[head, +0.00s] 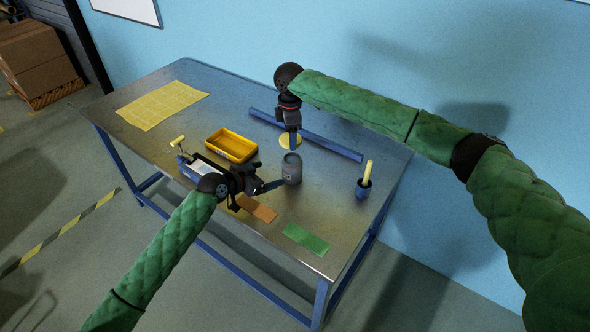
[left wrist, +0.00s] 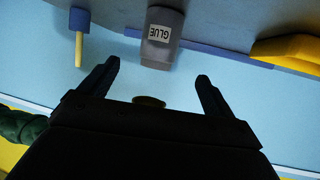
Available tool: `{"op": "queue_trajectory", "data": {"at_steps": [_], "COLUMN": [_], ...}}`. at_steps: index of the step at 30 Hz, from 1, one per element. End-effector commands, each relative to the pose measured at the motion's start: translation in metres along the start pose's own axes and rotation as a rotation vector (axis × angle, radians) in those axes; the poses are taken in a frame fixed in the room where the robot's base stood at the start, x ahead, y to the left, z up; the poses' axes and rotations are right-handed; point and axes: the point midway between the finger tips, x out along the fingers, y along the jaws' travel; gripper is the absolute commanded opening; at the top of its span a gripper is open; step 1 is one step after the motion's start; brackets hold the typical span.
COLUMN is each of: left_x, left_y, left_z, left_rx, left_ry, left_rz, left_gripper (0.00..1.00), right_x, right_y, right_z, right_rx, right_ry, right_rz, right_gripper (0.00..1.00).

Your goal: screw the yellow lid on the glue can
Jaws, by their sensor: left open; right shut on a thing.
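The grey glue can (head: 292,171) stands upright on the metal table, its mouth uncovered. The left wrist view shows it upside down, with its white GLUE label (left wrist: 159,33). My right gripper (head: 293,141) points down and is shut on the yellow lid (head: 284,142). The lid is held apart from the can, above its rim; it shows as a small dark-yellow disc in the left wrist view (left wrist: 149,101). My left gripper (head: 274,186) is open, left of the can, with its fingers (left wrist: 158,70) pointing toward it. Nothing is between them.
A yellow bin (head: 232,145) stands left of the can, and a blue bar (head: 325,144) lies behind. A blue pot (head: 363,187) with a yellow-handled tool stands to the right. An orange card (head: 258,209) and a green card (head: 306,239) lie along the front; yellow sheet (head: 162,104) far left.

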Motion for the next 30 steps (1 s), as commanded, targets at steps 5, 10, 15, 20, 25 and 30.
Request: {"op": "queue_trajectory", "data": {"at_steps": [5,10,15,20,25,30], "left_x": [0.001,0.012,0.036,0.062,0.088,0.108], "left_y": [0.0,0.0,0.001,0.0,0.0,0.001], "left_z": [0.0,-0.001,-0.001,-0.001,-0.001,0.0], "left_rx": [0.0,-0.003,-0.003,-0.003,-0.003,-0.002], "left_ry": [0.0,0.001,0.001,0.001,0.0,0.0], "left_rz": [0.0,0.001,0.001,0.0,0.001,0.0], "left_gripper": [0.9,0.9,0.9,0.9,0.9,0.9], "right_x": [0.0,0.0,0.0,0.0,0.0,0.0], "right_y": [0.0,0.0,0.0,0.0,0.0,0.0], "right_z": [0.001,0.001,0.001,0.001,0.001,0.001], "right_rx": [0.001,0.002,0.001,0.002,0.002,0.002], "right_ry": [-0.001,0.0,0.0,0.0,-0.001,0.0], "right_rz": [0.0,0.0,0.0,0.0,0.0,0.0], "right_gripper": [0.43,0.43,0.43,0.43,0.43,0.43]}}
